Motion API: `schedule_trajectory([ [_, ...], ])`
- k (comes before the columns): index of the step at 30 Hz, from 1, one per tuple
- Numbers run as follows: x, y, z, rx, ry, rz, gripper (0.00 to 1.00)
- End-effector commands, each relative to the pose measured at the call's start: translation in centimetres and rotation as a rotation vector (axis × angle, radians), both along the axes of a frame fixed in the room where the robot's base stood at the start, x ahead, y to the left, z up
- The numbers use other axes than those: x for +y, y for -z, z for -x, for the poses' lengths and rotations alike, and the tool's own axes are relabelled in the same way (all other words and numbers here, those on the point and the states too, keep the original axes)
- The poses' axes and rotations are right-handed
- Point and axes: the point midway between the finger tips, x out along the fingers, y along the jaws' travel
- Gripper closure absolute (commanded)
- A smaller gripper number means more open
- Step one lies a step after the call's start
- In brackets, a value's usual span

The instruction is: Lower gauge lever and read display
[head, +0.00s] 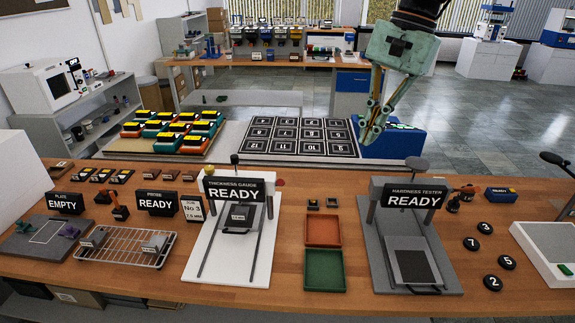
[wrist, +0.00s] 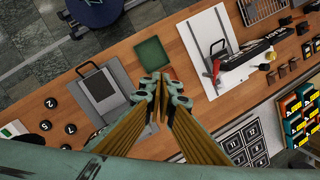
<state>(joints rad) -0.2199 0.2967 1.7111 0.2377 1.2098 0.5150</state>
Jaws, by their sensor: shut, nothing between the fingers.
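The thickness gauge (head: 212,250) is a white base with two dark rails in the middle of the bench. Its display (head: 234,191) reads "THICKNESS GAUGE READY". A dark knob (head: 234,159) rises behind the display, and a red part (head: 281,182) sticks out at its right; I cannot tell which is the lever. A small labelled grey block (head: 237,214) sits on a dark plate between the rails. In the wrist view the gauge (wrist: 233,72) lies right of my fingers, with a red part (wrist: 216,68). My gripper (head: 370,138) is shut and empty, raised behind the bench, right of the gauge.
The hardness tester (head: 385,265), with its own READY display, stands right of the gauge. Orange (head: 323,231) and green (head: 324,270) trays lie between them. A wire rack (head: 123,247) is left of the gauge. A numbered black grid (head: 300,135) lies behind the bench.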

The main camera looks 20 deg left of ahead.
Motion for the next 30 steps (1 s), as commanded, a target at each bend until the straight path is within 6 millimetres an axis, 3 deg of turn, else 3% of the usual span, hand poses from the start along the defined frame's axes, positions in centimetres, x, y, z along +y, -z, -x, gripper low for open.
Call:
schedule_trajectory([
  [14,5.8,1.2,-5.5,0.103,0.054,-0.011,1.00],
  [30,12.5,4.3,-10.2,0.221,0.114,-0.012,1.00],
])
